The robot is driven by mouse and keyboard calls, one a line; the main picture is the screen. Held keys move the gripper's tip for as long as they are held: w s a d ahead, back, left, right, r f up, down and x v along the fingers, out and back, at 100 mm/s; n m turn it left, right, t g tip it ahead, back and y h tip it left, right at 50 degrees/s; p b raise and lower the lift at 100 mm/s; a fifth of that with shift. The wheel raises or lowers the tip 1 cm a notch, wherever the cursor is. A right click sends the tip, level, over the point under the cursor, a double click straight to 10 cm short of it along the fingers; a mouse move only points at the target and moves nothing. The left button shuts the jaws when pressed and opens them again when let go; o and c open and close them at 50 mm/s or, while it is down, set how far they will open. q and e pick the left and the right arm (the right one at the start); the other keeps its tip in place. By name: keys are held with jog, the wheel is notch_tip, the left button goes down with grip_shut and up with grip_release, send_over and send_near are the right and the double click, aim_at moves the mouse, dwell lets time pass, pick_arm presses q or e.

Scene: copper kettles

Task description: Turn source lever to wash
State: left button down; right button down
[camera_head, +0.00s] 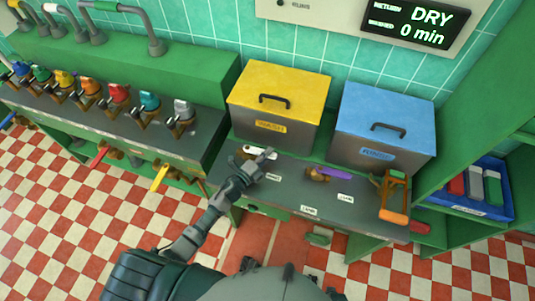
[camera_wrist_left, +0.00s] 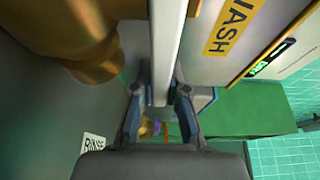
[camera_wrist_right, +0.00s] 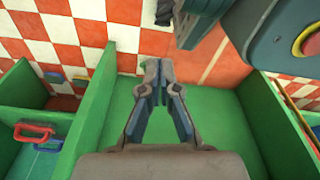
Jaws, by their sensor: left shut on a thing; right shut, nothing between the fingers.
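The source lever is a pale bar (camera_wrist_left: 165,45) on a brass valve body (camera_wrist_left: 85,35). My left gripper (camera_head: 258,160) is at this lever, in front of the yellow WASH tank (camera_head: 280,100). The left wrist view shows the gripper (camera_wrist_left: 160,93) shut on the bar, one finger on each side. A RINSE label (camera_wrist_left: 93,142) lies on the grey counter near it. In the head view the gripper covers part of the lever. My right gripper (camera_wrist_right: 160,72) is shut and empty, over a green surface in the right wrist view.
A blue RINSE tank (camera_head: 385,125) stands right of the yellow one. A second brass valve with a purple lever (camera_head: 335,172) is on the counter (camera_head: 300,195). An orange-handled device (camera_head: 393,198) stands at the right. A screen (camera_head: 418,22) reads DRY, 0 min.

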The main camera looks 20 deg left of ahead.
pick_arm(q)
jog(key=shift+a+f, duration=0.1)
jog(key=shift+f, duration=0.05)
